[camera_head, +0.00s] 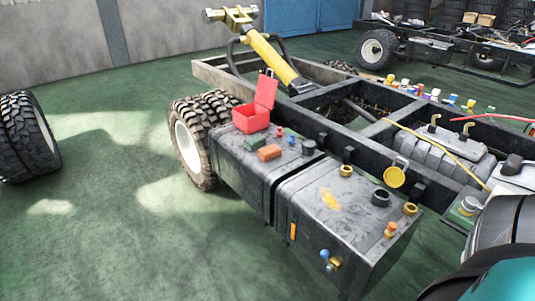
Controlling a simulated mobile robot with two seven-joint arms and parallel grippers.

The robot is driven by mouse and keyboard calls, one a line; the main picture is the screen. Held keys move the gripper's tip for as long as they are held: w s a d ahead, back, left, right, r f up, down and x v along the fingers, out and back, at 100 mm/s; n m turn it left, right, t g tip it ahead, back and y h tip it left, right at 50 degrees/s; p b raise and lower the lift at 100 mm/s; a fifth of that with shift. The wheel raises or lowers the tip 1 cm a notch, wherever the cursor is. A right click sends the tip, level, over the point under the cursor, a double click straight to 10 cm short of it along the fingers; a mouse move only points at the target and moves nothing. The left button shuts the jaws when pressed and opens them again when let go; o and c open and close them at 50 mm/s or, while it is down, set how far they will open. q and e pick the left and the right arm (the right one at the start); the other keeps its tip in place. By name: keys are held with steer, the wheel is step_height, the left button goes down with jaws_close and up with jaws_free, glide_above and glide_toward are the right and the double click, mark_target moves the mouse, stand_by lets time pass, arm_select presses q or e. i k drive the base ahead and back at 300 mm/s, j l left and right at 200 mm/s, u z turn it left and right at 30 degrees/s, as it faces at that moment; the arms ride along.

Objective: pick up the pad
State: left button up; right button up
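Two small flat blocks lie side by side on top of the dark tank (232,148) on the near side of the chassis, in the head view. One is a green block (256,142) and the other an orange-brown block (269,153). Either could be the pad; I cannot tell which. Both lie flat with nothing on them. Neither of my grippers is in view.
An open red box (251,119) stands just behind the blocks, with small coloured fittings (286,134) beside it. A second tank (335,205) with caps is nearer. A yellow cylinder (270,58) slants over the frame.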

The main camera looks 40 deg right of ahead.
mark_target(255, 142)
steer(key=z, duration=1.5)
steer(key=j+z, duration=0.1)
steer(key=z, duration=0.35)
steer(key=i+j+z, duration=0.1)
steer(key=z, duration=0.3)
steer(key=j+z, duration=0.15)
steer(key=z, duration=0.3)
steer(key=j+z, duration=0.3)
steer(key=j, duration=0.15)
steer(key=i+j+z, duration=0.1)
steer(key=j+z, duration=0.25)
steer(key=k+j+z, duration=0.2)
steer(key=j, duration=0.3)
steer(key=j+z, duration=0.2)
steer(key=j, duration=0.3)
